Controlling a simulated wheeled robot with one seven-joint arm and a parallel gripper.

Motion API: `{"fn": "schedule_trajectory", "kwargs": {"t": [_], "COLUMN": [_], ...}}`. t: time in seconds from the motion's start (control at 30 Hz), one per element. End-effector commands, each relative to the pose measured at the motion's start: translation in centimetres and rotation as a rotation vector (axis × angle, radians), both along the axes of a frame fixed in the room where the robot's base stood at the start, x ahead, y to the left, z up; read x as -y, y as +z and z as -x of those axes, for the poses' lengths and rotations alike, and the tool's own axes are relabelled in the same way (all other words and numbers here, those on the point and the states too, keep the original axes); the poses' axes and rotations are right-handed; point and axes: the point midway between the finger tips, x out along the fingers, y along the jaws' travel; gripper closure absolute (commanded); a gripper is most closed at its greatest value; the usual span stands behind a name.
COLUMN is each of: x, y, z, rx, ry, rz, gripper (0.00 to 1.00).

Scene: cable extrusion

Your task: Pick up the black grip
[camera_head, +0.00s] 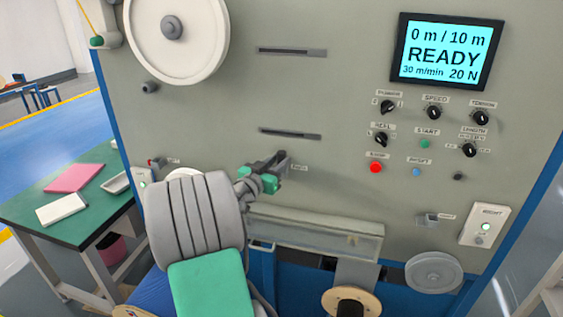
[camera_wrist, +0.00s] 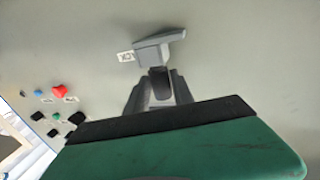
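A dark grip, grey to black (camera_head: 282,157), projects from the machine's grey panel near the middle of the head view, beside a small label. In the wrist view what looks like the same grip (camera_wrist: 160,44) is a grey bar on a short stem, with a label at its left. My gripper (camera_head: 262,178), with green parts, is right at the grip in the head view and hides part of it. In the wrist view its dark fingers (camera_wrist: 158,92) are just below the bar, at the stem. I cannot tell whether they touch it or are closed.
A clear-fronted trough (camera_head: 315,232) runs along the panel below my gripper. Knobs and a red button (camera_head: 376,167) are to the right, under a display reading READY (camera_head: 445,52). A large white reel (camera_head: 205,50) is at upper left. A green table (camera_head: 75,218) stands left.

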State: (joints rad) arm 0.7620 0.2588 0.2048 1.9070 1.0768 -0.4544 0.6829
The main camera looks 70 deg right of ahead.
Motion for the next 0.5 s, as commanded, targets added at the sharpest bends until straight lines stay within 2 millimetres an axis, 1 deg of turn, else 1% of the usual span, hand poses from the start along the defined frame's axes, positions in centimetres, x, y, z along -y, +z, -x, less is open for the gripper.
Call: {"fn": "schedule_trajectory", "kwargs": {"t": [0.03, 0.33, 0.5], "x": [-0.01, -0.02, -0.02], "y": [0.0, 0.0, 0.0], "z": [0.0, -0.01, -0.01], "rx": [0.0, 0.0, 0.0], "ry": [0.0, 0.0, 0.0], "rz": [0.0, 0.0, 0.0], "gripper": [0.76, 1.0, 1.0]}}
